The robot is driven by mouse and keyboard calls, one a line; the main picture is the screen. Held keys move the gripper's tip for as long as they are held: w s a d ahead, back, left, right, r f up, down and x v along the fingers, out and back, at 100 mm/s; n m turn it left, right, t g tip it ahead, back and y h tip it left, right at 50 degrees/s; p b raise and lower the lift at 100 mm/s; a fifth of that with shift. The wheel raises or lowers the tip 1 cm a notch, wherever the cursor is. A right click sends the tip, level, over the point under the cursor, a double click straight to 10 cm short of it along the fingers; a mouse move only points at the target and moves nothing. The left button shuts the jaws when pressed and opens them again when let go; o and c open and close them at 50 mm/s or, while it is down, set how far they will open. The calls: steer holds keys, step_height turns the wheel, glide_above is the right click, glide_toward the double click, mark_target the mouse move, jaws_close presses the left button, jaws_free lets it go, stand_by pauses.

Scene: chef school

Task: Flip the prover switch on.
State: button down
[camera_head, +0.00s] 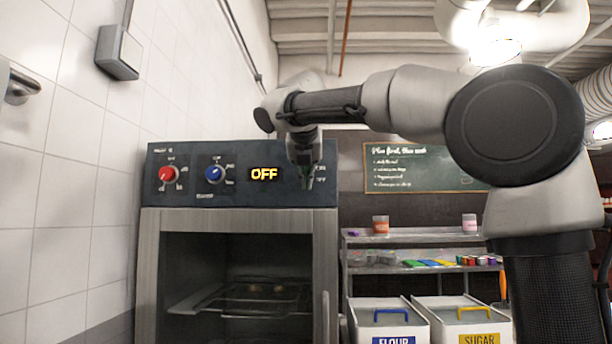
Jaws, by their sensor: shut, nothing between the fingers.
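The prover (148,260) is a steel cabinet at the left with a glass door and a dark control panel on top. The panel carries a red knob (169,174), a blue knob (214,174) and a lit display (264,174) reading OFF. My gripper (308,184) is shut and empty, pointing down in front of the panel's right end. The switch itself is hidden behind my gripper; only parts of its small white labels (321,174) show beside the fingers. I cannot tell whether the fingertips touch the switch.
Right of the prover stands a shelf rack (410,240) with jars and coloured items. Below it are a flour bin (388,318) and a sugar bin (462,318). A tiled wall (60,210) closes the left side. A chalkboard (420,167) hangs behind.

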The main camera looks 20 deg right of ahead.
steer(key=shift+w+d+f, duration=0.1)
steer(key=shift+w+f, duration=0.05)
steer(key=shift+w, duration=0.1)
stand_by(0.4)
steer(key=shift+r, duration=0.9)
